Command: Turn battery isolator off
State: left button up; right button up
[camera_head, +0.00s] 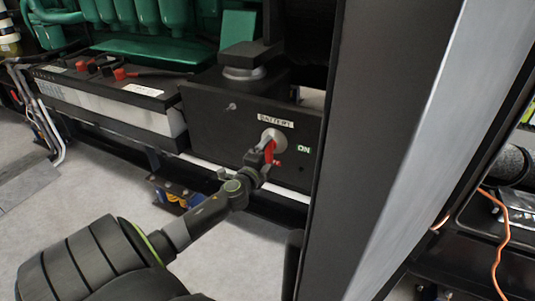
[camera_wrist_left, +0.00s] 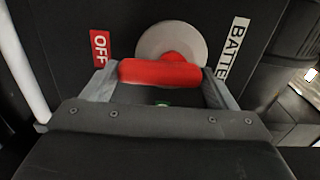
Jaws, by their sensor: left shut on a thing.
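The battery isolator has a red handle (camera_head: 270,152) on a round light-grey disc, set on a dark panel (camera_head: 212,112) labelled "BATTERY" above and "ON" at the right. My left gripper (camera_head: 264,160) is at the handle. In the left wrist view, the red handle (camera_wrist_left: 160,72) lies across between the two fingers of my left gripper (camera_wrist_left: 160,80), which are shut on it. The grey disc (camera_wrist_left: 172,45) is behind it, with a red "OFF" label (camera_wrist_left: 101,47) at the left and the "BATTERY" label (camera_wrist_left: 235,50) at the right. My right gripper is not in view.
A battery (camera_head: 110,98) with red terminal caps stands left of the panel, below a green engine (camera_head: 150,50). A wide dark and silver post (camera_head: 400,140) stands close on the right. A white pipe (camera_head: 205,164) runs below the panel. Grey floor lies open at lower left.

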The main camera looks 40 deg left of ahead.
pick_arm(q)
jog(key=shift+m, duration=0.3)
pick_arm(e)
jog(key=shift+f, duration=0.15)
pick_arm(q)
jog(key=o, duration=0.9)
jog(key=shift+o, duration=0.2)
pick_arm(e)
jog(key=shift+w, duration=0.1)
pick_arm(q)
jog(key=shift+s, duration=0.15)
jog(key=v, duration=1.7)
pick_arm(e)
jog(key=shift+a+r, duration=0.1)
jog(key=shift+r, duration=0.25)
pick_arm(q)
jog(key=shift+s, duration=0.1)
